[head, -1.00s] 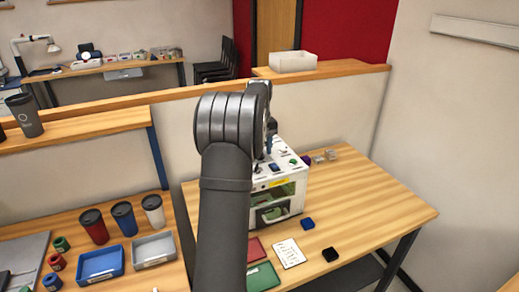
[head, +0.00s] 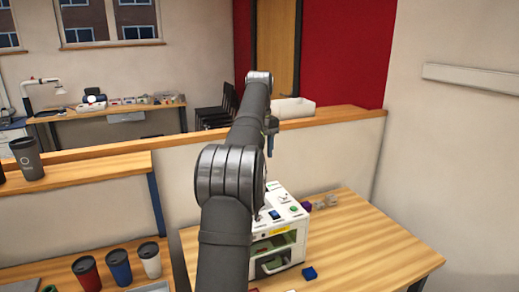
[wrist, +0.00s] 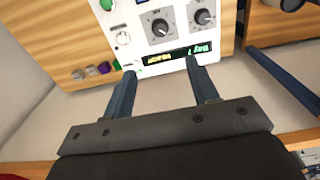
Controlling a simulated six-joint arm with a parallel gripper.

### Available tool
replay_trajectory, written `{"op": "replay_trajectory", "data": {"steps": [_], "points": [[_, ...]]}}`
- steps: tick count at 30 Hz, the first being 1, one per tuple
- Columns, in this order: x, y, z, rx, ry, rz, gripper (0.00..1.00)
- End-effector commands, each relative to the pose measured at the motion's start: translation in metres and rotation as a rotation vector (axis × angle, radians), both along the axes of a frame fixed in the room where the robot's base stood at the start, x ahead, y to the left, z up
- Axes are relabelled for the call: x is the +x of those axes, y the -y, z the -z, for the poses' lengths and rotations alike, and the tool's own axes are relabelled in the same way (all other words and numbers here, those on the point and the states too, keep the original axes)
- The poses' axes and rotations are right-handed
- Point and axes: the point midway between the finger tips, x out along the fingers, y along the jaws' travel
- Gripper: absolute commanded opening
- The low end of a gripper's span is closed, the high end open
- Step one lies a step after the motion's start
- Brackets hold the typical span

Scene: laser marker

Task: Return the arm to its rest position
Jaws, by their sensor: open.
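My arm reaches up and away in the head view, and my gripper (head: 269,147) shows small and partly hidden beyond it, pointing down above the bench. In the wrist view my gripper (wrist: 162,68) has its two blue fingers spread apart with nothing between them. Behind the fingertips is the white laser marker (wrist: 150,35) with its knobs and a lit display. In the head view the laser marker (head: 287,240) stands on the wooden table, partly hidden behind my arm.
Red, blue and white cups (head: 119,267) stand at left. The table's right side is clear.

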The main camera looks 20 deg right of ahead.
Motion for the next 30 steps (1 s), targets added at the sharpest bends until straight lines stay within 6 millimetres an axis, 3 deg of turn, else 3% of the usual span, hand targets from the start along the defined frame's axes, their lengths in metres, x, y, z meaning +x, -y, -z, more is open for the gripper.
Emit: {"op": "replay_trajectory", "data": {"steps": [5,20,26,30], "points": [[0.000,0.000,-0.008,0.000,0.000,0.000,0.54],[0.000,0.000,-0.008,0.000,-0.001,0.000,0.54],[0.000,0.000,0.003,0.001,-0.002,0.000,0.54],[-0.001,0.000,0.023,0.002,-0.004,0.000,0.54]]}}
